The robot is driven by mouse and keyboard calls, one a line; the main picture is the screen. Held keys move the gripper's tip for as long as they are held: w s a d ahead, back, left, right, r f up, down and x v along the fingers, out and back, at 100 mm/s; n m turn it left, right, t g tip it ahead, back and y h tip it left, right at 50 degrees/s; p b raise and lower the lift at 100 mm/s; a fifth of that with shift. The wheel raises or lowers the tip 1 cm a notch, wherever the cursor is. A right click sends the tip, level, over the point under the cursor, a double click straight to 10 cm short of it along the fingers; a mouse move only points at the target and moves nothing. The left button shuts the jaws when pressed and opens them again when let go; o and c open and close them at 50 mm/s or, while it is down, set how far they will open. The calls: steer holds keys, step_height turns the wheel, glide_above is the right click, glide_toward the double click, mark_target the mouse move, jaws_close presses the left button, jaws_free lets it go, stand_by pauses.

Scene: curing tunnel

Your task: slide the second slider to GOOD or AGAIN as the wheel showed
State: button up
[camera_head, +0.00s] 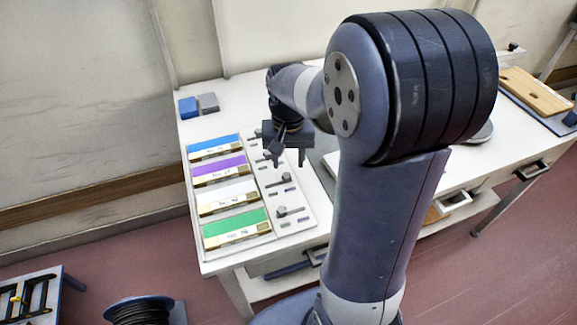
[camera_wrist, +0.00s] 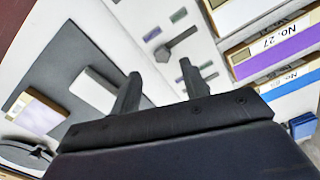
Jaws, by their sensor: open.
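A pale slider panel (camera_head: 290,222) lies on the white table, right of a column of coloured boxes. A dark slider knob (camera_head: 285,180) stands in the white box's row; it seems to be the knob (camera_wrist: 176,44) in the wrist view. Another knob (camera_head: 290,210) is in the green box's row. The purple row's slider (camera_head: 265,157), second from the back, is partly hidden close beside my gripper (camera_head: 289,158). In the wrist view my gripper (camera_wrist: 160,88) is open over the panel, its fingers apart. Contact with a slider cannot be told.
The purple box (camera_head: 219,169) stands beside the blue box (camera_head: 213,147); the white box (camera_head: 226,197) and green box (camera_head: 236,229) are nearer. Small blue and grey blocks (camera_head: 198,105) sit at the back left. My arm hides the table's middle.

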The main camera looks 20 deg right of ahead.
mark_target(283, 176)
step_height(283, 176, up, 7)
steer(key=shift+f, duration=0.15)
steer(key=shift+f, duration=0.1)
step_height(283, 176, down, 11)
steer(key=shift+r, duration=0.2)
steer(key=shift+a+f, duration=0.1)
steer(key=shift+a, duration=0.65)
steer(key=shift+s, duration=0.1)
